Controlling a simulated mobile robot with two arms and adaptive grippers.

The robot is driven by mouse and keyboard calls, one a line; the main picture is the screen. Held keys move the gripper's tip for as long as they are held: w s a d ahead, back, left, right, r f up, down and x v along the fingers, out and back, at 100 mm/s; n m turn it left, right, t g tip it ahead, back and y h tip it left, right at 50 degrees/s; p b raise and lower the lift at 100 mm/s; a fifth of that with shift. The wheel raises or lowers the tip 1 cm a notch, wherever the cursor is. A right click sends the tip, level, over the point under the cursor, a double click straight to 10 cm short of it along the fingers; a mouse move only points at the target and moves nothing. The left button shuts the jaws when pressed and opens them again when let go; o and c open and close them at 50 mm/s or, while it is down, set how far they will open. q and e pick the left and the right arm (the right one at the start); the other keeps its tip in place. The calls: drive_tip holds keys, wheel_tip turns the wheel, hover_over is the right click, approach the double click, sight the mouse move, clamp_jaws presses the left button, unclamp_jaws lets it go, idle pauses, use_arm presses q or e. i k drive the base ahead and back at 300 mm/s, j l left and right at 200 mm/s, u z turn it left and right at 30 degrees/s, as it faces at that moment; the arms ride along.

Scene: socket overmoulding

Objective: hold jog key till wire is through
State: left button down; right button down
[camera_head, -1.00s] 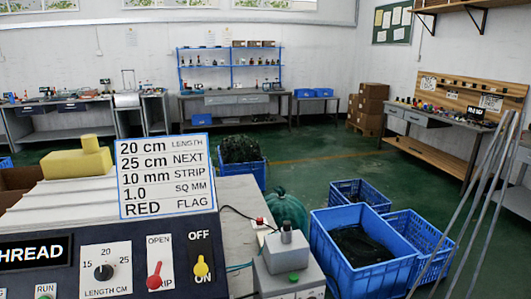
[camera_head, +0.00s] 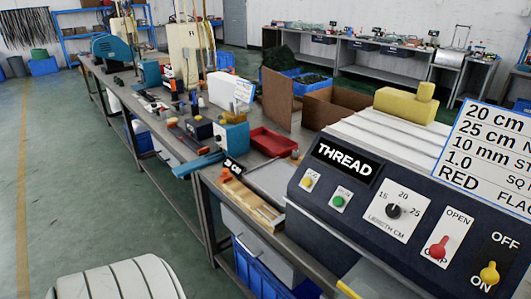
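The wire machine's dark front panel (camera_head: 375,228) fills the lower right of the head view, with a lit THREAD display (camera_head: 342,160). Below the display are a yellow button (camera_head: 308,181) and a green button (camera_head: 340,200); their small labels are hard to read, so I cannot confirm which is the jog key. To their right are the length dial (camera_head: 394,211), a red OPEN/GRIP lever (camera_head: 438,247) and a yellow OFF/ON switch (camera_head: 489,273). No wire can be made out clearly. Neither of my grippers is in view.
A sign (camera_head: 495,150) stands at the machine's right. A wooden fixture (camera_head: 248,203) is on the bench at the machine's left, with a red tray (camera_head: 273,143) behind. A blue crate (camera_head: 262,262) is below. The green floor at left is mostly open.

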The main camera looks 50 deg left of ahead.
sight(306, 181)
drive_tip(key=u, duration=1.3)
